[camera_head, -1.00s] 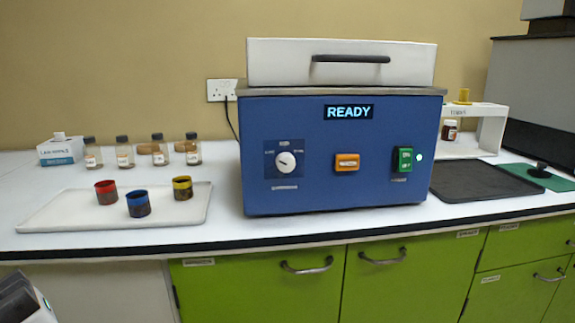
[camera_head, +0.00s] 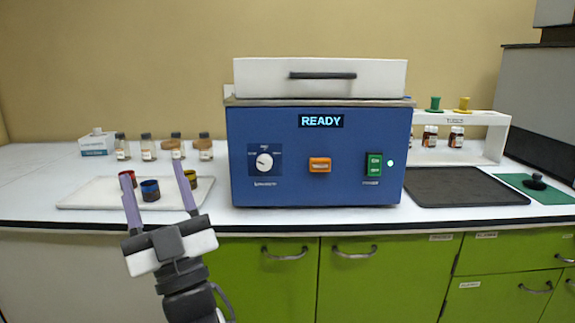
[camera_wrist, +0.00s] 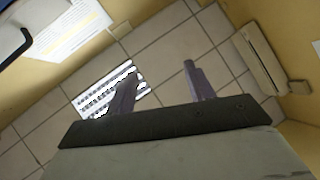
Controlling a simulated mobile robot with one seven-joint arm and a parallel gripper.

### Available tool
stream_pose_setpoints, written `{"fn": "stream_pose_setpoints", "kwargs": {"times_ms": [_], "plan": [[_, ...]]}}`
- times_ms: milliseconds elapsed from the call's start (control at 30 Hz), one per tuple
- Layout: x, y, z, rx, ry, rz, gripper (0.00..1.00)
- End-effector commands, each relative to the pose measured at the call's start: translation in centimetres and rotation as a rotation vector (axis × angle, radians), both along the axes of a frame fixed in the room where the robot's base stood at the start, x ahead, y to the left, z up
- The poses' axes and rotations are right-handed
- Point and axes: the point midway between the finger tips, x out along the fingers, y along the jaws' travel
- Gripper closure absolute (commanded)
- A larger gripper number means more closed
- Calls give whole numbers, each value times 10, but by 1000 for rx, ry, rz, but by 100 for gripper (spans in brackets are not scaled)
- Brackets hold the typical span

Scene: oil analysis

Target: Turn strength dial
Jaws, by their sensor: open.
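The strength dial (camera_head: 264,162) is a white round knob on a dark square plate, at the left of the blue machine's front (camera_head: 340,185). The machine's display (camera_head: 321,121) reads READY. My gripper (camera_head: 158,197) is open and empty, at the lower left of the head view, left of and below the dial and apart from it.
An orange button (camera_head: 319,165) and a green switch (camera_head: 374,164) sit right of the dial. A white tray (camera_head: 82,198) with red, blue and yellow banded cups lies behind my gripper. Several bottles stand at the back left. A dark mat (camera_head: 465,186) lies right of the machine.

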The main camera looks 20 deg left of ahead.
Motion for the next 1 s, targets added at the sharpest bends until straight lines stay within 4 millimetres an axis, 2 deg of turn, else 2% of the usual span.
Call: {"fn": "stream_pose_setpoints", "kwargs": {"times_ms": [33,100,200,300,500,600,667,833,1000], "plan": [[43,-16,0,-46,93,-91,47],[85,-37,-15,-95,203,-181,47],[130,-68,-35,-142,339,-284,47],[164,-99,-56,-174,462,-369,47],[208,-164,-99,-206,693,-516,47],[218,-189,-124,-206,802,-575,47],[216,-191,-134,-200,826,-588,47],[199,-168,-140,-184,790,-573,47],[172,-132,-132,-168,700,-519,47]]}}
